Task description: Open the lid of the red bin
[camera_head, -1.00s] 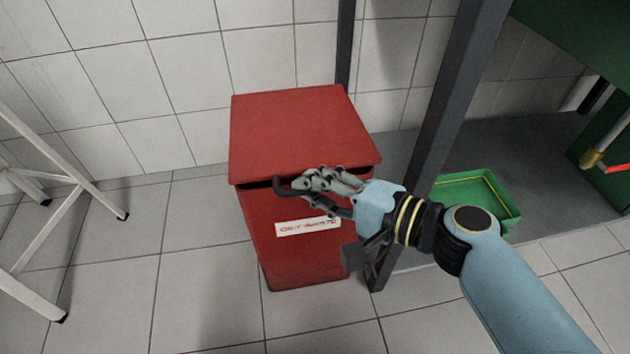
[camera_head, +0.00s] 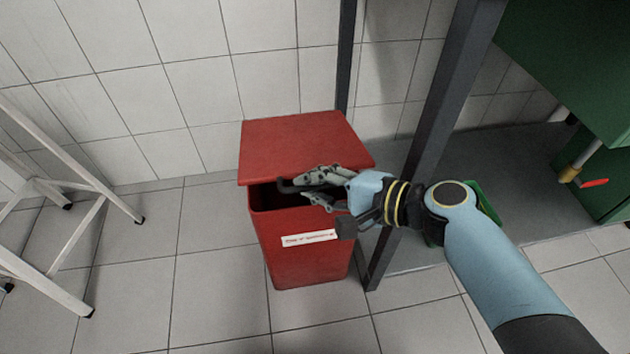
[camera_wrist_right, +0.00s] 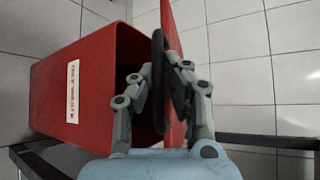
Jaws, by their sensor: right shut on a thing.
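The red bin (camera_head: 305,257) stands on the floor against the tiled wall, with a white label (camera_head: 310,238) on its front. Its red lid (camera_head: 300,143) is partly raised at the front, and a dark gap shows under it. My right gripper (camera_head: 305,184) is shut on the lid's dark handle (camera_head: 285,187) at the front edge. In the right wrist view, the fingers close on both sides of the handle (camera_wrist_right: 158,85), and the bin's open mouth shows beside the tilted lid (camera_wrist_right: 171,25). My left gripper is not in view.
A dark metal post (camera_head: 430,130) stands just right of the bin, close to my right arm. A green tray (camera_head: 487,203) is partly hidden behind that arm. A white metal frame (camera_head: 75,235) stands at left. Floor between it and the bin is clear.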

